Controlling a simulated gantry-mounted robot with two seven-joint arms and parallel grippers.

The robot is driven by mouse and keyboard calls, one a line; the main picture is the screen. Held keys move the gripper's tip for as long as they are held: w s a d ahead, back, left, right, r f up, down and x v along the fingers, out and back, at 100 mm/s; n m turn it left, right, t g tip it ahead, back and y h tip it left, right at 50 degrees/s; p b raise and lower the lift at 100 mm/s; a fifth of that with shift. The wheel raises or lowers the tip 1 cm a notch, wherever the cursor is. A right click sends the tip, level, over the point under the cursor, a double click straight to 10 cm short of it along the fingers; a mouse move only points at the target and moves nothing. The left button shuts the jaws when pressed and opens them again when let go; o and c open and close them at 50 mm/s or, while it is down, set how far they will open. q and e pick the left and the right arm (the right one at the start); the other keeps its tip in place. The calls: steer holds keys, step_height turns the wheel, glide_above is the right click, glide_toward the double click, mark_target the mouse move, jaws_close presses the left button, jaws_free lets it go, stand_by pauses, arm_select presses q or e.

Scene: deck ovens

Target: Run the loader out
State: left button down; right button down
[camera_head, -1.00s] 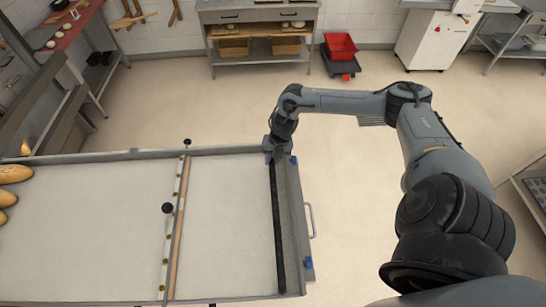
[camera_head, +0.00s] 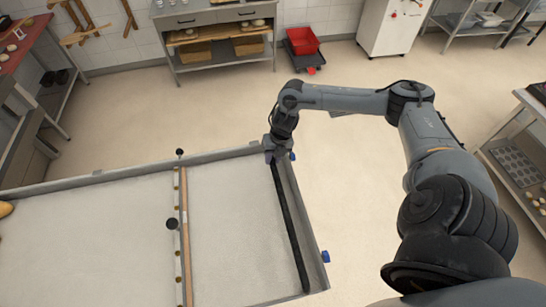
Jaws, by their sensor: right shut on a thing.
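The loader (camera_head: 90,240) is a long pale belt in a grey metal frame, running from the left edge to the middle of the picture. A cross rail with black knobs (camera_head: 182,235) spans the belt, and a black bar (camera_head: 290,228) lies along its right end. My right gripper (camera_head: 270,153) is at the far right corner of the loader, shut at the far end of the black bar. Its fingertips are small and partly hidden by the wrist. A bread loaf (camera_head: 5,208) shows at the left edge. My left gripper is out of view.
Open floor (camera_head: 380,215) lies to the right of the loader. A rack with trays (camera_head: 520,165) stands at the right. A work table (camera_head: 215,30), a red crate on a dark base (camera_head: 302,40) and a white cabinet (camera_head: 388,25) stand along the back.

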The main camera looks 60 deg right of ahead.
steer(key=shift+s+d, duration=0.15)
steer(key=c, duration=0.9)
jaws_free()
steer(key=shift+s+d, duration=0.1)
steer(key=shift+c, duration=0.2)
steer(key=shift+r, duration=0.25)
steer(key=b+v, duration=0.1)
steer(key=v, duration=0.9)
steer(key=shift+r+b, duration=0.15)
steer(key=shift+b, duration=0.25)
